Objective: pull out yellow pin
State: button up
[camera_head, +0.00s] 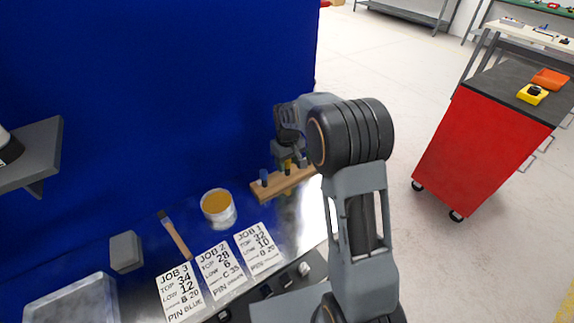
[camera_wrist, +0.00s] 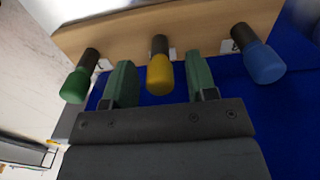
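The yellow pin (camera_wrist: 159,72) stands in a wooden block (camera_wrist: 205,25), with its yellow cap toward my wrist camera. My gripper (camera_wrist: 160,80) is open, with one green-padded finger on each side of the yellow pin and a visible gap on both sides. A green pin (camera_wrist: 76,84) is to the left and a blue pin (camera_wrist: 260,60) to the right, outside the fingers. In the head view, the wooden block (camera_head: 272,189) lies at the wall end of the table, with the blue pin (camera_head: 264,178) and yellow pin (camera_head: 288,168) showing; my arm hides the green pin.
Three job cards, including JOB 2 (camera_head: 221,270), lie on the table's front. A tub (camera_head: 218,207), a brush (camera_head: 176,236) and a grey block (camera_head: 126,252) are left of the pin block. A blue wall (camera_head: 160,90) stands behind. A red cart (camera_head: 478,150) is at the right.

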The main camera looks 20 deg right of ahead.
grip_shut()
jog(key=shift+r, duration=0.1)
dwell(0.4)
jog(key=shift+r+p, duration=2.25)
jog(key=shift+r, duration=0.7)
